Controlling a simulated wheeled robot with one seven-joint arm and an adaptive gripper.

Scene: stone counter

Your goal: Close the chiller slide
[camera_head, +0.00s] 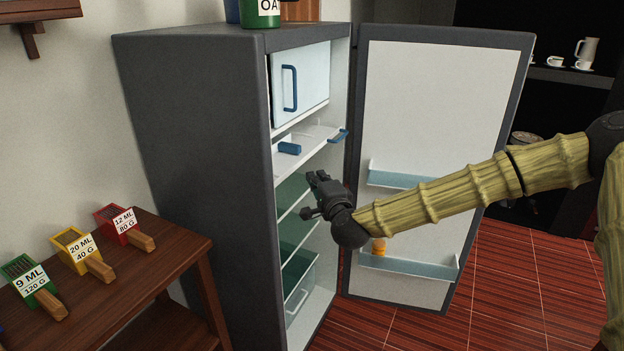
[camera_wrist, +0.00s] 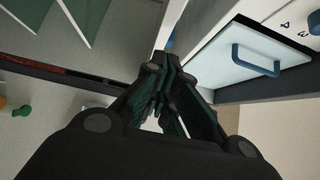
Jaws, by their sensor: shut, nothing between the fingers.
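The fridge (camera_head: 185,110) stands open. Its chiller slide (camera_head: 312,138) is a white shallow tray below the small freezer door, with a blue handle (camera_head: 338,136) at its front right. The slide sticks out a little past the shelves below. In the wrist view, my shut fingers (camera_wrist: 170,70) point toward the fridge, and a bit of blue beside the fingertips is too hidden to name.
The white freezer door (camera_head: 302,82) with a blue handle is shut. The fridge door (camera_head: 440,120) stands wide open at right, with shelves on its inner side. A wooden side table (camera_head: 180,240) with several labelled boxes stands at left. Red tiled floor lies at lower right.

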